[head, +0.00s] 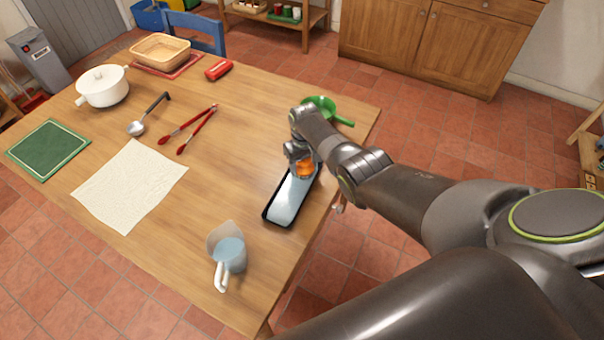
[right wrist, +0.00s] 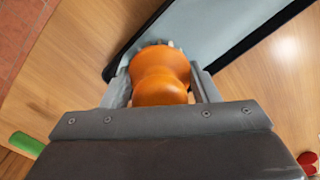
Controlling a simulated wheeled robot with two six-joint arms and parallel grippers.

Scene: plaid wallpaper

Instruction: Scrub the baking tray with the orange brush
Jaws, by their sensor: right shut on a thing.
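The baking tray (head: 285,207) is a long, narrow, dark-rimmed tray with a pale blue-grey inside, on the table near its right edge. It also shows at the top of the right wrist view (right wrist: 208,35). My right gripper (head: 304,170) is over the far end of the tray, pointing down. It is shut on the orange brush (right wrist: 160,72), whose rounded handle sits between the fingers. Pale bristles show just past the handle, at the tray's end; whether they touch the tray I cannot tell. The brush shows only partly in the head view (head: 305,168). My left gripper is not in view.
A green strainer or pan (head: 322,105) lies just beyond my right gripper. A measuring jug (head: 229,253) with bluish contents stands near the tray's near end. A cream cloth (head: 130,185), red tongs (head: 190,130) and a ladle (head: 148,114) lie further left.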

